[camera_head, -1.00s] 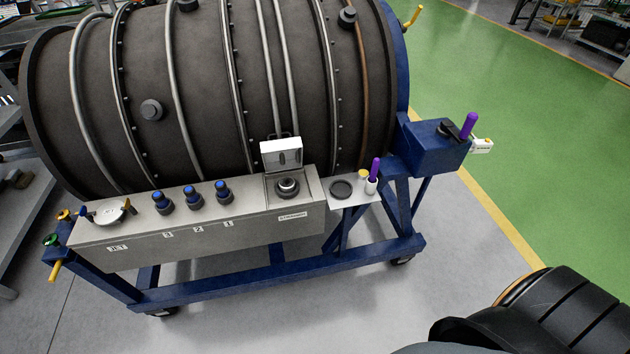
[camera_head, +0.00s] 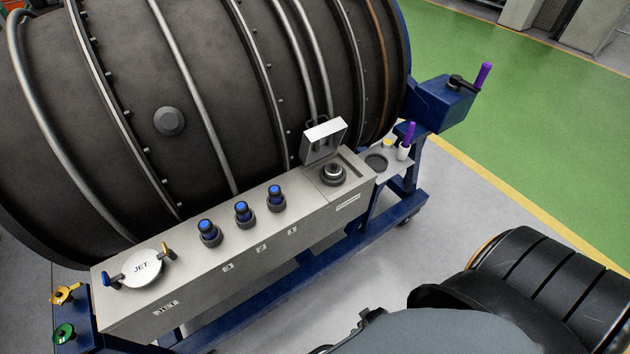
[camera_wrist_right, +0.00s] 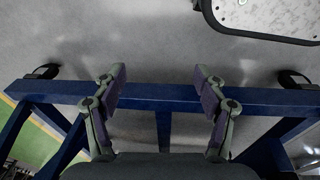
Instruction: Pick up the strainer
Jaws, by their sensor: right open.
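I cannot single out the strainer for certain. A dark round fitting with a pale metal centre (camera_head: 333,174) sits in the bay at the right end of the grey box, below a raised lid (camera_head: 324,138). What lies inside it is too small to tell. My right gripper (camera_wrist_right: 160,88) is open and empty in the right wrist view, its fingers apart over a blue frame beam. In the head view my right arm enters at the lower right, and its fingers are not clear. My left gripper is not in view.
A small shelf (camera_head: 403,172) holds a purple-handled tool (camera_head: 409,134). The large dark engine casing (camera_head: 190,60) stands behind. Floor is free in front.

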